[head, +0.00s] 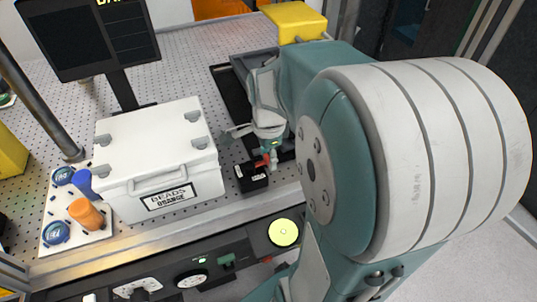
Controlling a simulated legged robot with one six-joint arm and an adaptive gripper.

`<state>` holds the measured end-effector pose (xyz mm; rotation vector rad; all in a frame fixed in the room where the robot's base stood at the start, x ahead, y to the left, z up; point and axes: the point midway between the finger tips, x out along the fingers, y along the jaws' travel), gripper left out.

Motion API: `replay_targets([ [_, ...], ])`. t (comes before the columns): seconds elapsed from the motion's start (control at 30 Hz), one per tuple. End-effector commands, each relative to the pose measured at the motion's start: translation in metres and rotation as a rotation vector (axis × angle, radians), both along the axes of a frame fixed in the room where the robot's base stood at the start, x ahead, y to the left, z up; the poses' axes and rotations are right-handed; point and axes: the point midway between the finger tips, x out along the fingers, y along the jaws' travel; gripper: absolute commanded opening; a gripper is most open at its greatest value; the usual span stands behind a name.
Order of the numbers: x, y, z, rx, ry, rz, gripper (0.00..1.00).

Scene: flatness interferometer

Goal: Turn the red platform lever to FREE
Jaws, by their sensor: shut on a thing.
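The red platform lever (261,162) shows as a small red piece at the top right of a small black block (250,178), just right of the white box. My gripper (270,158) points down at the lever, and its fingertips are shut on it. The fingers cover part of the lever, so its exact angle is hard to tell. Any FREE marking is too small to read.
A white box (158,160) labelled "BEADS ORANGE" stands left of the block on the perforated table (195,62). A black tray (232,92) lies behind my gripper. A display (90,38) stands at back left. A control panel (225,262) runs along the front.

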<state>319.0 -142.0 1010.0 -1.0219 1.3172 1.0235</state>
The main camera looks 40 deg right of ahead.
Motion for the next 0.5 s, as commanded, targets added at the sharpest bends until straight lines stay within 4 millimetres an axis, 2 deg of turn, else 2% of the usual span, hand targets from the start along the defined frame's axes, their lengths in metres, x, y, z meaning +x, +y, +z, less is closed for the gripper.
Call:
replay_targets([
  [0.17, -0.0005, 0.0014, -0.0015, 0.004, 0.003, 0.001, 0.09],
  [0.2, -0.0005, 0.0014, -0.0014, 0.004, 0.003, 0.001, 0.66],
  [0.27, -0.0004, 0.0012, -0.0013, 0.004, 0.002, 0.001, 0.91],
  [0.5, 0.0000, 0.0005, -0.0004, 0.001, 0.001, 0.002, 0.91],
])
